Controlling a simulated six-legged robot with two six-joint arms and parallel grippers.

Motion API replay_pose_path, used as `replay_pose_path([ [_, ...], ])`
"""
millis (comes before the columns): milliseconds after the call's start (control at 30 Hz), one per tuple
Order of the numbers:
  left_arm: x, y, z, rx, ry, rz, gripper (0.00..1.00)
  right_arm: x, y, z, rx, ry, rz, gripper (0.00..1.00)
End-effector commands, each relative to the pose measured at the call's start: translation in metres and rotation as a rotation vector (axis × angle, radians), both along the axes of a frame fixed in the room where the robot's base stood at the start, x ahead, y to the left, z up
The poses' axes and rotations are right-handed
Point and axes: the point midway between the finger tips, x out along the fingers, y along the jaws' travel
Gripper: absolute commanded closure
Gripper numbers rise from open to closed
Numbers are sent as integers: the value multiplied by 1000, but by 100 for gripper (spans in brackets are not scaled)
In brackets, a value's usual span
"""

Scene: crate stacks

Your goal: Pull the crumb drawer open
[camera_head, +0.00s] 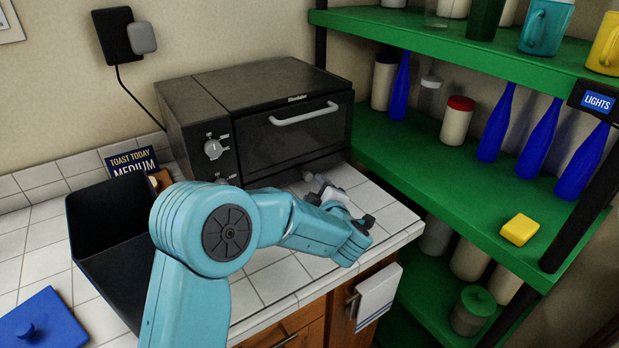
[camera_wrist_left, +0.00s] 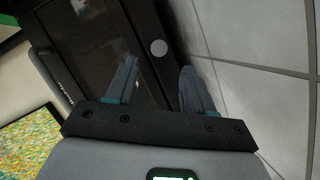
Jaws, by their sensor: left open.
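The dark toaster oven (camera_head: 262,118) stands on the white tiled counter, its glass door shut under a light bar handle (camera_head: 305,114). Its low front edge, where a crumb drawer would sit, is partly hidden by my left arm and gripper in the head view. In the left wrist view a pale round knob (camera_wrist_left: 158,47) shows on the oven's dark lower front. My left gripper (camera_head: 313,184) is low in front of the oven. In the wrist view its open, empty fingers (camera_wrist_left: 159,70) point toward the knob, which appears between and just beyond the tips. My right gripper is out of view.
A black bin (camera_head: 100,235) and a blue lid (camera_head: 42,318) are left of my arm. A green shelf (camera_head: 420,185) with bottles and jars stands close on the right. A towel (camera_head: 378,297) hangs on the cabinet below the counter edge.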

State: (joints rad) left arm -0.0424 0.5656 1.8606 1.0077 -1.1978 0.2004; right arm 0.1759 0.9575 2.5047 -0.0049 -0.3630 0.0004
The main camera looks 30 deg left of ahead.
Motion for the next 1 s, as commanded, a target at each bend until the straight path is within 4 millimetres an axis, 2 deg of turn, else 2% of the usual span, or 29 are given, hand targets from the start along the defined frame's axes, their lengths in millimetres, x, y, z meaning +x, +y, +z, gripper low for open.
replay_pose_path([
  [100,18,21,-5,1,1,3,47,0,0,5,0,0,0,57],
  [300,39,44,-12,1,1,1,47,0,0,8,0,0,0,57],
  [500,47,52,-15,1,1,0,47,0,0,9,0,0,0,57],
  [700,47,52,-15,1,1,0,47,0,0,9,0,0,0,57],
  [733,47,52,-15,1,1,0,51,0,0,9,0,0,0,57],
  [800,47,52,-15,1,1,0,73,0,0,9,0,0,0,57],
  [900,47,52,-15,1,1,0,100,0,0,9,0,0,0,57],
  [1000,47,52,-15,1,1,0,100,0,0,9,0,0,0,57],
])
